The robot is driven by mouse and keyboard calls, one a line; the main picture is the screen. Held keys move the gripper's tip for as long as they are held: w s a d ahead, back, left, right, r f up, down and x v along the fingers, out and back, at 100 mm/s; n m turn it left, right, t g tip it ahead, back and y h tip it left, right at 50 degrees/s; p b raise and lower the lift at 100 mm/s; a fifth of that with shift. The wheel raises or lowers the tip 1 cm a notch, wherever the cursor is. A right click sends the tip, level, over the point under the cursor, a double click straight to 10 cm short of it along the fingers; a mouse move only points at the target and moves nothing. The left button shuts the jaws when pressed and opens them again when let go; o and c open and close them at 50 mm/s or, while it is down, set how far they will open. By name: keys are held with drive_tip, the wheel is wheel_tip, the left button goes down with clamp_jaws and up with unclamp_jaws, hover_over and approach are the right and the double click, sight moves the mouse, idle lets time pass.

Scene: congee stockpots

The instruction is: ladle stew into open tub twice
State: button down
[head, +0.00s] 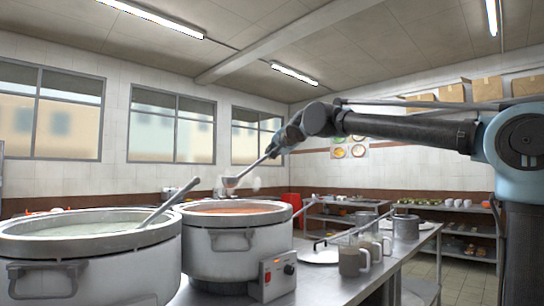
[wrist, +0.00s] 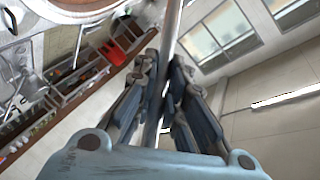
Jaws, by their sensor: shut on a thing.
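My gripper (head: 273,151) is shut on the handle of a metal ladle (head: 231,181) and holds it above the red-orange stew pot (head: 232,240). The ladle tilts, with its bowl lower left of my gripper, over the pot's far rim area. In the wrist view both fingers (wrist: 165,95) close around the ladle handle (wrist: 168,48). I cannot see what the bowl holds. A greyish tub (head: 353,263) stands on the counter right of the stew pot, with more tubs (head: 371,247) behind it. I cannot tell which tub is open.
A larger pot of pale congee (head: 85,262) stands at left with another ladle (head: 172,200) leaning in it. A control box (head: 277,277) fronts the stew pot. A round lid (head: 320,254) and a small pot (head: 405,226) are on the counter. Shelves stand behind.

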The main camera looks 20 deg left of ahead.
drive_tip(key=shift+s+d+n+g+y, duration=0.9)
drive_tip(key=shift+s+d+n+g, duration=0.45)
drive_tip(key=shift+s+d, duration=4.05)
drive_tip(key=shift+s+d+n+g+y, duration=1.3)
drive_tip(key=shift+s+d, duration=2.5)
drive_tip(key=shift+d, duration=3.1)
wheel_tip(320, 180, down, 31)
drive_tip(key=shift+f, duration=0.2)
drive_tip(key=shift+s, duration=0.1)
